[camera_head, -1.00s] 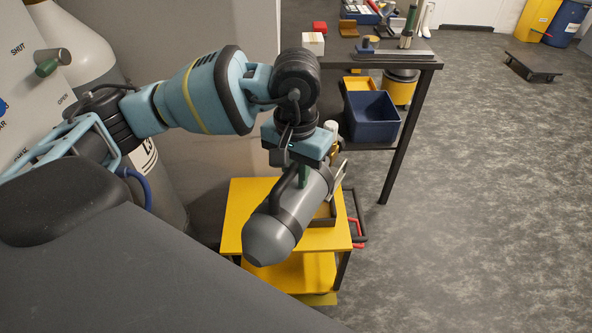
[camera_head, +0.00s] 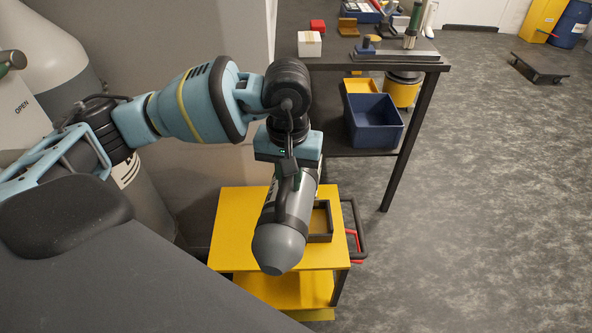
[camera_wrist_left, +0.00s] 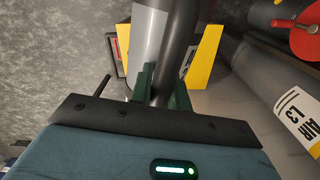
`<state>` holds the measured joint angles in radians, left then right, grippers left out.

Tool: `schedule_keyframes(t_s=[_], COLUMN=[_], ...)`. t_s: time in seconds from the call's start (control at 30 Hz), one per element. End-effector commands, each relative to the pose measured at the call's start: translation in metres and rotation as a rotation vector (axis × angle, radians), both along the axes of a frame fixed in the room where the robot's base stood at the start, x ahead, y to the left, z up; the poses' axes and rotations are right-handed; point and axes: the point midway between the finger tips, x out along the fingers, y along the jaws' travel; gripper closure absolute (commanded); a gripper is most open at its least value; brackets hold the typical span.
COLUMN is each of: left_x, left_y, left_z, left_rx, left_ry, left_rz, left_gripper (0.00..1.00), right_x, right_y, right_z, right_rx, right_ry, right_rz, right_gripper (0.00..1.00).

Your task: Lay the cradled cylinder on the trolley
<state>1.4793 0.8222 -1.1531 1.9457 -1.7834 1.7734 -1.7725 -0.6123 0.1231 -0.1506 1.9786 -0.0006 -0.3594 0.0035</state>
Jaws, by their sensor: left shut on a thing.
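The grey cylinder (camera_head: 279,245), with a dark band and a rounded end, hangs from my left gripper (camera_head: 291,184) over the yellow trolley (camera_head: 232,230). In the left wrist view the green fingers of my left gripper (camera_wrist_left: 160,88) are shut on a dark part of the cylinder (camera_wrist_left: 150,40). In the head view its rounded end points toward the front of the picture. I cannot tell whether the cylinder touches the trolley top. The trolley also shows in the left wrist view (camera_wrist_left: 205,55). My right gripper is not in view.
A dark-rimmed tray (camera_head: 328,238) sits on the trolley, right of the cylinder. A dark bench (camera_head: 430,66) stands behind, with a blue bin (camera_head: 374,123) on its lower shelf. A large gas bottle (camera_head: 140,200) stands left. Floor at right is mostly clear, with a low dolly (camera_head: 540,67).

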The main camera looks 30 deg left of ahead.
Motion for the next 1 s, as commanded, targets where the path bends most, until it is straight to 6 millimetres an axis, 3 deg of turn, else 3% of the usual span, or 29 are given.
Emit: schedule_keyframes(t_s=[0.03, 0.1, 0.4, 0.7, 1.0], left_x=[0.008, 0.017, 0.054, 0.088, 0.115], left_y=[0.005, 0.011, 0.041, 0.075, 0.106], left_z=[-0.022, -0.038, -0.093, -0.133, -0.156], left_rx=[-0.003, -0.004, -0.006, -0.008, -0.011], left_ry=[0.005, 0.006, -0.002, -0.008, -0.010], left_rz=[0.079, 0.193, 0.685, 1.185, 1.613], left_gripper=[1.00, 1.00, 1.00, 1.00, 1.00], right_x=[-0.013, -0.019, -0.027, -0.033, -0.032], right_y=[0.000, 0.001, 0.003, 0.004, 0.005], right_z=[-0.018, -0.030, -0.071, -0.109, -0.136], right_rx=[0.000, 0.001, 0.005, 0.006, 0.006], right_ry=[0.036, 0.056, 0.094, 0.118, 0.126], right_rz=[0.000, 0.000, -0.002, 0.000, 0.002], right_gripper=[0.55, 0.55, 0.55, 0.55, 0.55])
